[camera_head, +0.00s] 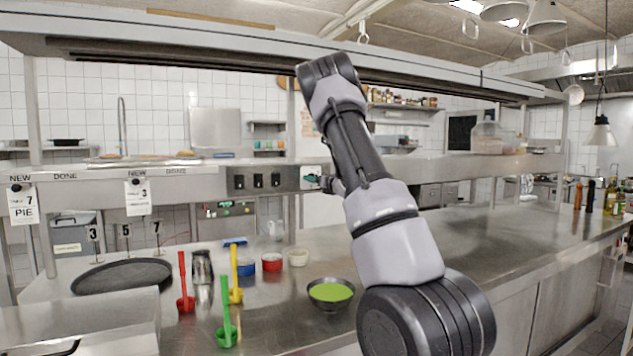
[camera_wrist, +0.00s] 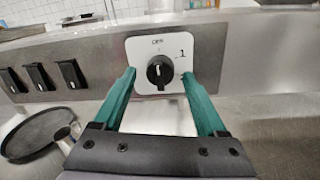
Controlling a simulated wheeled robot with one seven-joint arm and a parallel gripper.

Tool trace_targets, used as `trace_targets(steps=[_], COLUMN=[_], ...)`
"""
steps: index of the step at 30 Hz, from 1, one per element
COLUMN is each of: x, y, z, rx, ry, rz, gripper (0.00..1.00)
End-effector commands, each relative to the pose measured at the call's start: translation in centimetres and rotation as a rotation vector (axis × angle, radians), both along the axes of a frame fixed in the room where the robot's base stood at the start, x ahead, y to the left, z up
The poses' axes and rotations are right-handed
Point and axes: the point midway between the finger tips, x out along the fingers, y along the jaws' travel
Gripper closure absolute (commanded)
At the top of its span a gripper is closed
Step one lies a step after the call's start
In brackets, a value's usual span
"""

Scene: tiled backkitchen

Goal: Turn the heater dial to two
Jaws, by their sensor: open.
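The heater dial (camera_wrist: 160,71) is a round black knob on a white square plate (camera_wrist: 198,46) in the middle of the wrist view. The plate reads OFF at the top and 1 at the upper right; a mark lower right is partly hidden by a finger. A pale line on the knob runs roughly up and down. My gripper (camera_wrist: 160,82) is open, with its green fingers on either side of the knob, apart from it as far as I can tell. In the head view the plate (camera_head: 311,177) shows beside my gripper (camera_head: 326,182), whose fingers are mostly hidden there.
Black switches (camera_head: 257,181) sit left of the dial on the same metal panel. Below, the counter holds a black round tray (camera_head: 122,276), a bowl of green stuff (camera_head: 331,294), and red (camera_head: 185,285), yellow (camera_head: 235,275) and green (camera_head: 227,328) ladles. The counter at right is mostly clear.

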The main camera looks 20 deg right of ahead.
Motion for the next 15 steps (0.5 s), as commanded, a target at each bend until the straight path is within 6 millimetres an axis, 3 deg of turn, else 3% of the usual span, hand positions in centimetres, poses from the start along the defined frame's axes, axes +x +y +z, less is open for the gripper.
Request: trace_targets(steps=[3, 9, 15], x=[-0.01, -0.03, -0.04], y=[0.01, 0.01, 0.01], z=[0.01, 0.01, 0.02], rx=[0.0, 0.0, 0.009], ry=[0.0, 0.0, 0.0], rz=[0.0, 0.0, 0.001], gripper=[0.29, 1.0, 1.0])
